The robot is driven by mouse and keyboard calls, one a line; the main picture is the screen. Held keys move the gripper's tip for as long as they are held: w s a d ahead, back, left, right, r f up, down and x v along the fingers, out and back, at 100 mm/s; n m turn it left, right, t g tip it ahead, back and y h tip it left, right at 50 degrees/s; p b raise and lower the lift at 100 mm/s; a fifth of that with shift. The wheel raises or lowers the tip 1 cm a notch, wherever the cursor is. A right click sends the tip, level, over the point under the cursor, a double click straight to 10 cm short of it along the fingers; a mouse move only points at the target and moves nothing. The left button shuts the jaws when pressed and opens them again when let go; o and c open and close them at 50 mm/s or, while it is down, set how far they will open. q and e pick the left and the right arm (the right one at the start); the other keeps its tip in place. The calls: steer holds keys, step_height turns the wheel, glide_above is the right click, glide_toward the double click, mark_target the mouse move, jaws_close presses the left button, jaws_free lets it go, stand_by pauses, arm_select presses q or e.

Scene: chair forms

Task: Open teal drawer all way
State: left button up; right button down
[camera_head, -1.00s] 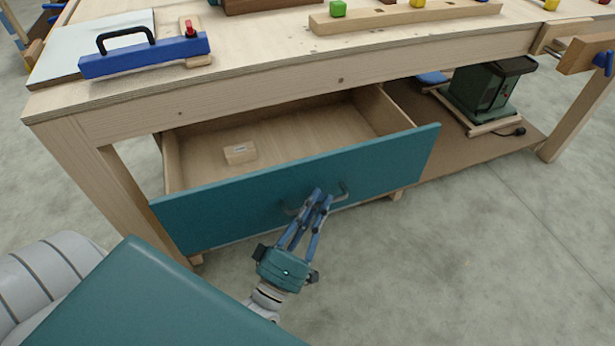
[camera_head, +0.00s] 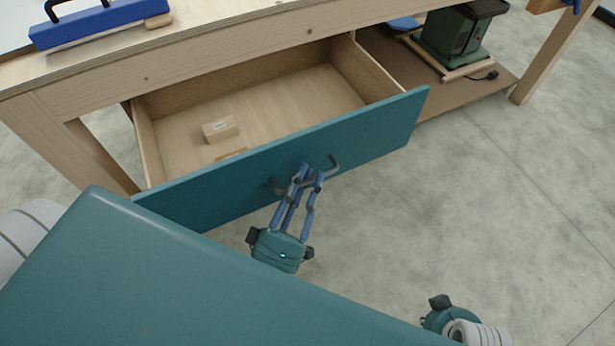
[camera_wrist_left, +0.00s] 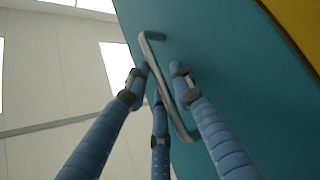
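The teal drawer (camera_head: 370,135) under the workbench is pulled well out, its wooden inside showing. Its grey bar handle (camera_head: 333,166) is on the teal front; in the left wrist view the handle (camera_wrist_left: 176,112) runs between my fingers. My left gripper (camera_head: 305,180) is at the handle, its blue fingers closed around the bar; the exact contact is hard to see. My right gripper (camera_head: 440,318) shows only in part at the bottom right, with its fingers hidden.
Inside the drawer lie a small wooden block (camera_head: 220,130) and part of another wooden piece (camera_head: 232,153). A green machine (camera_head: 455,38) stands on the lower shelf (camera_head: 400,62) at the right. The concrete floor (camera_head: 480,190) in front is clear.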

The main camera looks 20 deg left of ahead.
arm_select(q)
steer(key=v, duration=1.2)
stand_by(0.4)
